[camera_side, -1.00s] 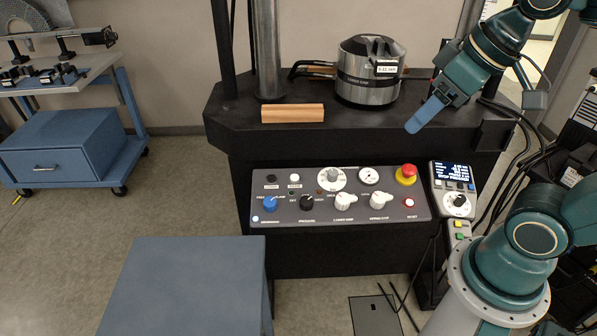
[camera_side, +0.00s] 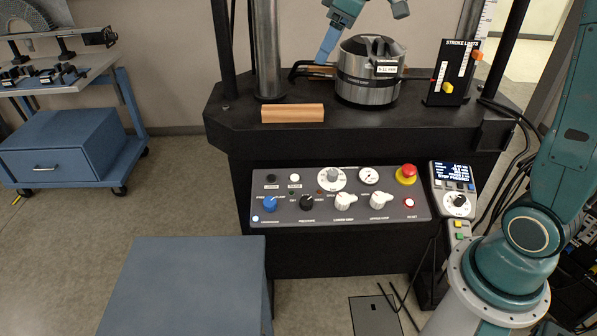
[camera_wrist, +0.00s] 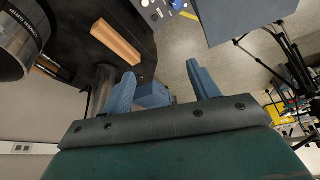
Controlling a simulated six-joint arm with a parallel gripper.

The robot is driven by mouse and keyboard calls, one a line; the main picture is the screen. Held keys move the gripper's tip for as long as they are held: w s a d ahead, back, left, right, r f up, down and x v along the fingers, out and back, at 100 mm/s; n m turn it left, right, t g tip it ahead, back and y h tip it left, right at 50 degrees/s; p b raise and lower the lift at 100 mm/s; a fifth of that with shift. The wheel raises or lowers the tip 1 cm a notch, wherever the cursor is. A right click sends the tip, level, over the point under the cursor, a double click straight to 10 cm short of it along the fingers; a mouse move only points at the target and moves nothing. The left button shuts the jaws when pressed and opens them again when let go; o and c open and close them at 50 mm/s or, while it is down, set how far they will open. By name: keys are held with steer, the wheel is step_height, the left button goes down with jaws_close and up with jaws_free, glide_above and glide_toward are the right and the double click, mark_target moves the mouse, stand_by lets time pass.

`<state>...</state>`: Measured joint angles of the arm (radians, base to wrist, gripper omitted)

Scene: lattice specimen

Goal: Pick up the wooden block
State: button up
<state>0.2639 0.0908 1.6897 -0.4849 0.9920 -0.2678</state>
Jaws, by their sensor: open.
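The wooden block (camera_side: 292,113) lies flat near the front left edge of the black machine bench (camera_side: 225,122). In the wrist view the block (camera_wrist: 116,42) is at the upper left, beyond and left of my left finger. My gripper (camera_side: 323,56) is above the bench in the side view, higher in the picture than the block and a little to its right. In the wrist view my gripper (camera_wrist: 159,70) has its two blue fingers apart, with no object held between them. The block and fingers are apart.
A metal cylinder (camera_side: 362,88) stands right of the block, and a steel column (camera_side: 266,50) behind it. A stroke limits stand (camera_side: 455,80) is at the bench's right. A second wooden piece (camera_side: 320,71) shows partly behind the cylinder. A control panel (camera_side: 330,205) is below.

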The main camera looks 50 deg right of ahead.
steer(key=w+d+f+n, duration=0.2)
steer(key=w+d+f, duration=0.25)
steer(key=w, duration=0.35)
steer(key=n+g+y, duration=0.1)
steer(key=n, duration=0.1)
glide_toward(293, 107)
step_height(293, 107, up, 3)
steer(key=d, duration=0.1)
steer(key=shift+s+r, duration=0.1)
steer(key=shift+s, duration=0.35)
steer(key=shift+x, duration=4.3)
steer(key=shift+a, duration=0.1)
steer(key=shift+x, duration=2.55)
